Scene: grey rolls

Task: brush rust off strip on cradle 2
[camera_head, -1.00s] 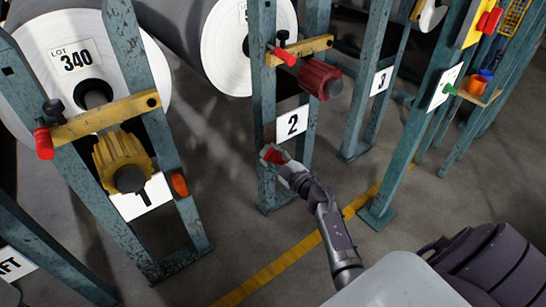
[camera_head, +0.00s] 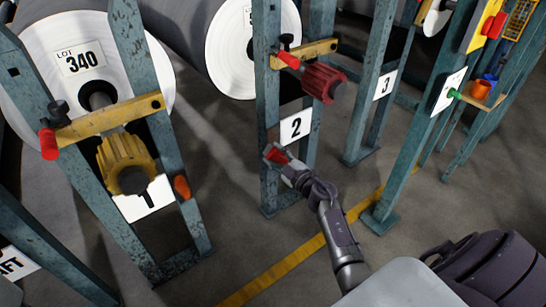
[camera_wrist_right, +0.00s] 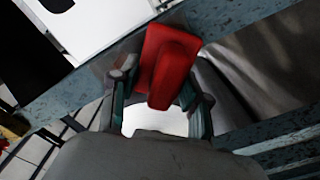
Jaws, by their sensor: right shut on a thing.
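Cradle 2 has worn blue-green posts (camera_head: 267,100) and a white card with a 2 (camera_head: 296,126). My right gripper (camera_head: 277,153) is at the lower part of its left post, just below and left of the card. It is shut on a red brush (camera_head: 274,155), which also shows between the fingers in the right wrist view (camera_wrist_right: 168,68). The brush's working face is hidden, and I cannot tell whether it touches the post. A small brownish patch (camera_head: 272,134) shows on the post just above the gripper. My left gripper is not in view.
Cradle 1 (camera_head: 170,150), with a yellow knob (camera_head: 124,158) and a roll marked LOT 340 (camera_head: 40,50), stands left. A red knob (camera_head: 325,82) juts out above the card. Cradle 3's card (camera_head: 384,83) is behind right. A yellow floor line (camera_head: 290,262) crosses open floor.

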